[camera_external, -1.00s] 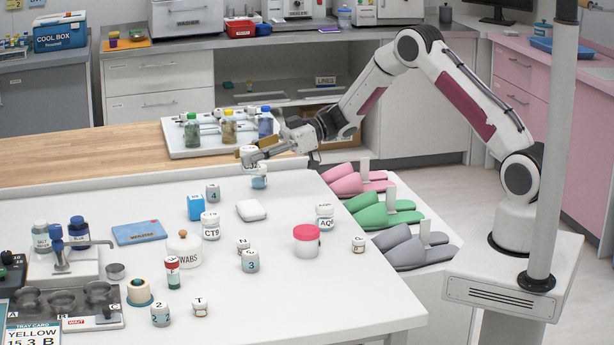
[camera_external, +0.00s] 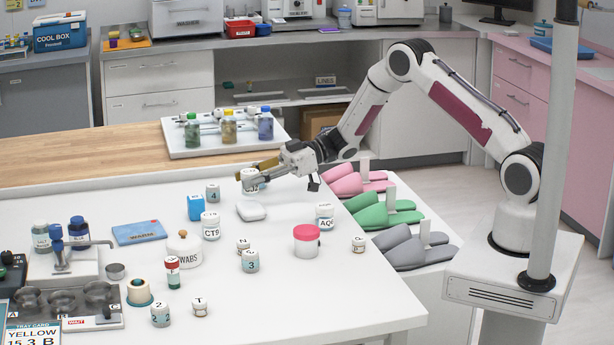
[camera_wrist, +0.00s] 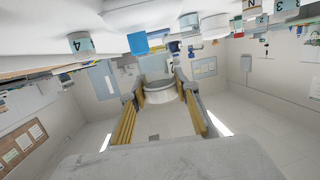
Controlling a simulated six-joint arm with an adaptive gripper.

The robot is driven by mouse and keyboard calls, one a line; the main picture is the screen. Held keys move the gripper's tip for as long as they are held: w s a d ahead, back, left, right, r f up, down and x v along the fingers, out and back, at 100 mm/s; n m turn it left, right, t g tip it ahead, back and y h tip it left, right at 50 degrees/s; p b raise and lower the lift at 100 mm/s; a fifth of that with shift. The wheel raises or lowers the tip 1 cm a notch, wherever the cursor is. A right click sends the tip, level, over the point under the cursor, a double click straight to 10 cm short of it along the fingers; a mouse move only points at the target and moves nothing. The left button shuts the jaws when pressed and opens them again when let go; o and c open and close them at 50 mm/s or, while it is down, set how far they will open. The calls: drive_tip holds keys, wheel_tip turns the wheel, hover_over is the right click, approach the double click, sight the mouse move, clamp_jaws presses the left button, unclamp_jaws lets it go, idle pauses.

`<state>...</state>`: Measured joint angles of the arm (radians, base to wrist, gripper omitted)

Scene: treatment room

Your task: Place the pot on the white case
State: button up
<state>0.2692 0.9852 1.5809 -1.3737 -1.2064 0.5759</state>
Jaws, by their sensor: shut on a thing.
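The pot (camera_external: 250,174), small and pale with a dark-marked label, is between the fingers of my gripper (camera_external: 251,181), which is shut on it. In the wrist view the pot (camera_wrist: 160,91) shows between the two yellow-padded fingers. The white case (camera_external: 251,211), a low rounded box, lies on the white table just in front of and below the gripper in the external view. A visible gap separates pot and case. The pot's lower part is partly hidden by the fingers.
A pot marked 4 (camera_external: 213,192) and a blue box (camera_external: 196,207) stand left of the case. The CT9 jar (camera_external: 211,226) is at its front left. An AQ-marked jar (camera_external: 325,217) and a pink-lidded jar (camera_external: 306,240) stand to the right.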

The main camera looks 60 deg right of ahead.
drive_tip(key=shift+f, duration=1.4)
drive_tip(key=shift+f, duration=0.1)
drive_tip(key=o, duration=1.1)
drive_tip(key=shift+d, duration=0.1)
drive_tip(key=v, duration=1.2)
